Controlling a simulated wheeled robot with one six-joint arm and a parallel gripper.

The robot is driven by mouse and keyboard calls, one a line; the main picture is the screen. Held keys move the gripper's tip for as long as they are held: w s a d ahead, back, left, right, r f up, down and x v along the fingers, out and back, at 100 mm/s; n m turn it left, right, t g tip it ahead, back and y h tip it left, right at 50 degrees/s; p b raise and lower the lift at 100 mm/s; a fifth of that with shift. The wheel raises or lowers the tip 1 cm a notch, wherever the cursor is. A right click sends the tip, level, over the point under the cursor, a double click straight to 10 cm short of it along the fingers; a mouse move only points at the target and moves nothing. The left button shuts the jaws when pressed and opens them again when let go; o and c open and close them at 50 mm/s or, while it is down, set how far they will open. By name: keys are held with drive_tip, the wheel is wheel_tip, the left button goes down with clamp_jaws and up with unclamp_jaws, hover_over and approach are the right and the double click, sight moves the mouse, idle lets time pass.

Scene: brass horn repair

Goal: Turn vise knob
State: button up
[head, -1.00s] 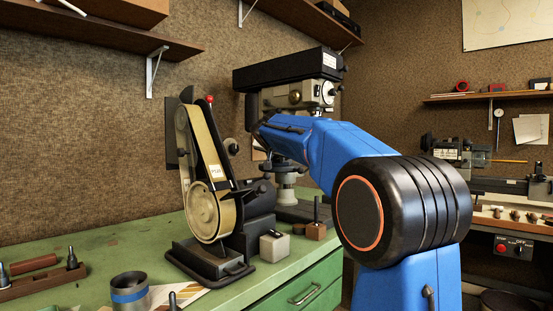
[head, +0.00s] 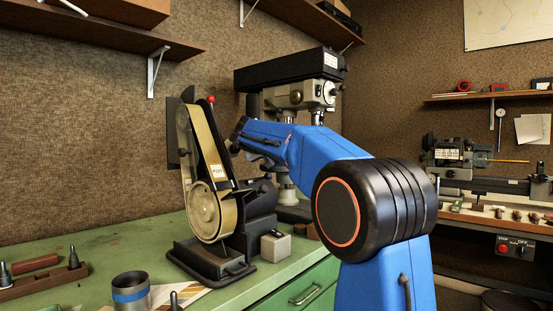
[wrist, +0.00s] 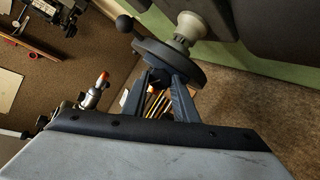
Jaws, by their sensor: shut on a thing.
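In the wrist view, a dark round handwheel (wrist: 172,60) with a small ball-ended handle (wrist: 124,23) sits on a pale stepped hub (wrist: 188,28). My gripper (wrist: 162,80) has its two dark fingers at the wheel's near rim, shut on a part of it; the exact contact is partly hidden between the fingers. In the head view, my gripper (head: 238,143) is beside the upper right side of the belt grinder (head: 208,185), and the handwheel cannot be made out there. No vise jaws can be told apart in either view.
A drill press (head: 295,85) stands behind my arm. On the green bench (head: 110,250) are a grey cup with a blue band (head: 130,291), a wooden tool rack (head: 45,281) and a small metal block (head: 275,245). A lathe (head: 460,160) is at right.

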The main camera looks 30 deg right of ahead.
drive_tip(key=shift+n, duration=0.4)
drive_tip(key=shift+f+h, duration=0.1)
drive_tip(key=shift+h, duration=0.3)
drive_tip(key=o, duration=1.1)
drive_tip(key=shift+c, duration=0.2)
wheel_tip(320, 180, up, 10)
